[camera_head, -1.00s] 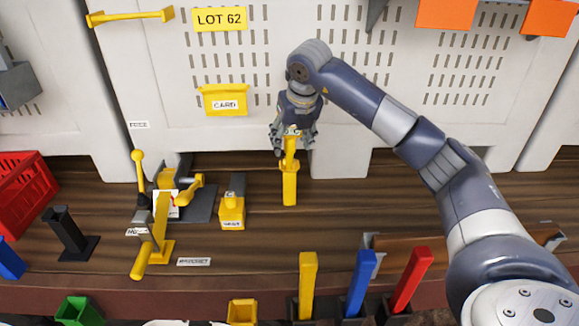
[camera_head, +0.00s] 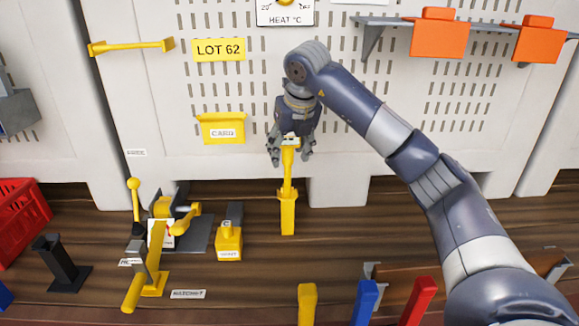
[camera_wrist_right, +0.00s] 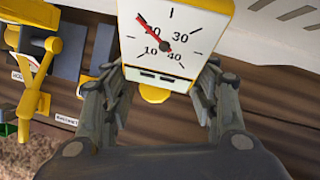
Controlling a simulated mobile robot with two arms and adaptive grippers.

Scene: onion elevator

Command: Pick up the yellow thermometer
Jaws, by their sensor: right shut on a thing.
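The yellow thermometer (camera_head: 288,171) is upright between the fingers of my right gripper (camera_head: 290,148) in the head view. Its stem runs down to a yellow upright holder (camera_head: 287,213) on the wooden bench; its lower end appears to be still inside the holder. In the right wrist view the white dial face of the thermometer (camera_wrist_right: 172,32), with numbers and a red needle, is between the two fingers of the right gripper (camera_wrist_right: 160,85), which is shut on it. My left gripper is not in view.
A yellow clamp-like device (camera_head: 158,245) and a yellow block (camera_head: 229,242) stand left of the holder. A yellow card box (camera_head: 222,128) is on the panel behind. Yellow, blue (camera_head: 364,303) and red (camera_head: 417,301) upright pieces line the front edge.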

